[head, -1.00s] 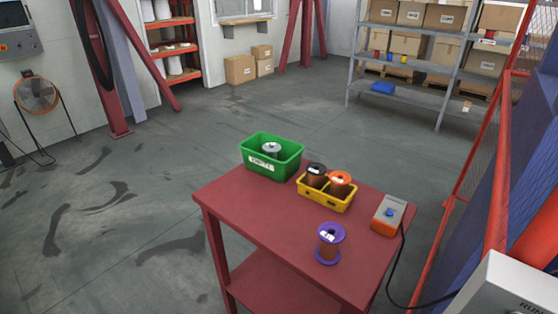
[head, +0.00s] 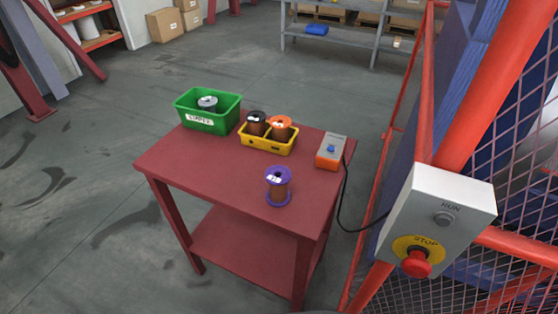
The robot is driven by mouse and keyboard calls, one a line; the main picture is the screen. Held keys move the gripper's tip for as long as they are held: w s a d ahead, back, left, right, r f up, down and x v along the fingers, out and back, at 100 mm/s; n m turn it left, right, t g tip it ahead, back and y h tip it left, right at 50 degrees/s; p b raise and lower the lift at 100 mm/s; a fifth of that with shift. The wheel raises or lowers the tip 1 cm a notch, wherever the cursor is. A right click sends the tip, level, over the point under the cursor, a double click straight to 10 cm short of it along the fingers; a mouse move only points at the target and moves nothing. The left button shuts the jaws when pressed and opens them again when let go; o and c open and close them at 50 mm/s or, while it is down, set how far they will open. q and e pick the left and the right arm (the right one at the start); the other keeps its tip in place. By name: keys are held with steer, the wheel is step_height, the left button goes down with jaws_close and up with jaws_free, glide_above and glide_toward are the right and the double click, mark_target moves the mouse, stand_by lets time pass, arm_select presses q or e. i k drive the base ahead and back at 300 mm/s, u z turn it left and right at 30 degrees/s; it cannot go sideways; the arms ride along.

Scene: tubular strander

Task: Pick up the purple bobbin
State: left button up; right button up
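The purple bobbin (head: 278,186) stands upright near the front right of a red table (head: 205,175). It has purple flanges, a brown winding and a small white label on top. Nothing touches it. Neither of my grippers shows in the head view.
A green bin (head: 208,122) with a grey spool and a yellow tray (head: 267,145) with a black and an orange bobbin stand behind it. A grey-orange box (head: 330,151) with a blue button and cable is at the right. A RUN/STOP control box (head: 437,222) and red mesh guard stand further right.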

mark_target(277, 176)
steer(key=u, duration=1.7)
steer(key=k, duration=1.25)
steer(key=z, duration=2.15)
steer(key=i, duration=0.5)
